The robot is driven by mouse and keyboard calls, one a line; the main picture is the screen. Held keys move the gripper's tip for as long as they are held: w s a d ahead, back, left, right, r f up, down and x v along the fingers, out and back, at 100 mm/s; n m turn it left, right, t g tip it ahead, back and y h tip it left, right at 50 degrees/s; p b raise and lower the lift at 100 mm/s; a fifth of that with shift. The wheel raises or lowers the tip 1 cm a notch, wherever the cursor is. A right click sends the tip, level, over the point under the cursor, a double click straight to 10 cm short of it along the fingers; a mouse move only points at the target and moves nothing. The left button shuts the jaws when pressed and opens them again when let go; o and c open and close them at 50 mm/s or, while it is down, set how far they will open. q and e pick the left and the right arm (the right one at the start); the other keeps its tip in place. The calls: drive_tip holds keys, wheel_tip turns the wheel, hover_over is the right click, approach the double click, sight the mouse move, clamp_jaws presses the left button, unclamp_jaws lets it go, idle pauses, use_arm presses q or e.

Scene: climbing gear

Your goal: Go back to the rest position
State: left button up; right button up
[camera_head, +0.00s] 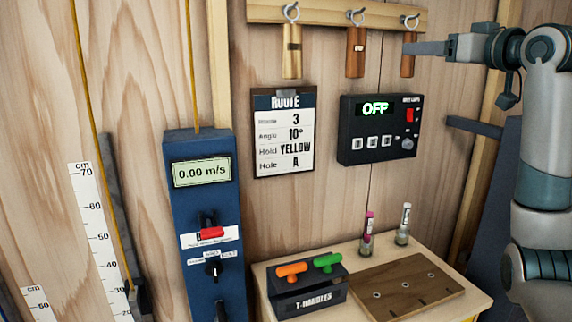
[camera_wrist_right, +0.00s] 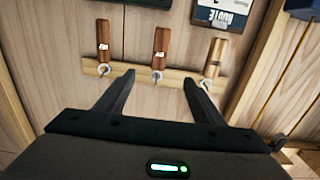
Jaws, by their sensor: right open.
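My right gripper (camera_head: 424,48) is raised at the upper right of the head view, in front of the right end of the hook rail, with its fingers pointing left. In the right wrist view my right gripper (camera_wrist_right: 158,78) is open, with nothing between its spread fingers. My left gripper is out of view. The task names no object.
Three wooden pieces, light (camera_head: 292,52), reddish (camera_head: 356,52) and dark (camera_head: 407,55), hang from the rail (camera_head: 323,12). Below are a control box (camera_head: 352,146), a T-handle rack (camera_head: 308,304) and two vials (camera_head: 367,240) (camera_head: 402,226). A blue post (camera_head: 188,222) stands left.

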drive_tip(key=w+a+f+g+h, duration=0.1)
drive_tip(key=w+a+f+g, duration=0.1)
drive_tip(key=f, duration=1.2)
drive_tip(key=w+a+f+g+h, duration=0.1)
drive_tip(key=a+f, duration=0.1)
drive_tip(key=f, duration=1.1)
drive_tip(key=s+a+f+m+g+h, duration=0.1)
drive_tip(key=s+f, duration=0.3)
drive_tip(key=f, duration=0.7)
drive_tip(key=s+a+f+g, duration=0.1)
drive_tip(key=s+f+g, duration=0.15)
drive_tip(key=f, duration=0.95)
drive_tip(key=s+a+f+g+h, duration=0.2)
drive_tip(key=s+f+g, duration=0.1)
drive_tip(key=s+f, duration=1.9)
drive_tip(key=s+f+m+g, duration=0.15)
drive_tip(key=s+f, duration=0.25)
drive_tip(key=s, duration=0.8)
drive_tip(key=s+f+n+g, duration=0.15)
drive_tip(key=s+f, duration=0.25)
drive_tip(key=s, duration=0.9)
wheel_tip(320, 180, down, 28)
drive_tip(key=g, duration=0.2)
drive_tip(key=s+d+f+g+h, duration=0.1)
drive_tip(key=s+d+f, duration=0.2)
drive_tip(key=s+f, duration=1.4)
drive_tip(key=shift+s+f+m, duration=0.3)
drive_tip(key=shift+s+f, duration=0.05)
drive_tip(key=shift+s, duration=0.5)
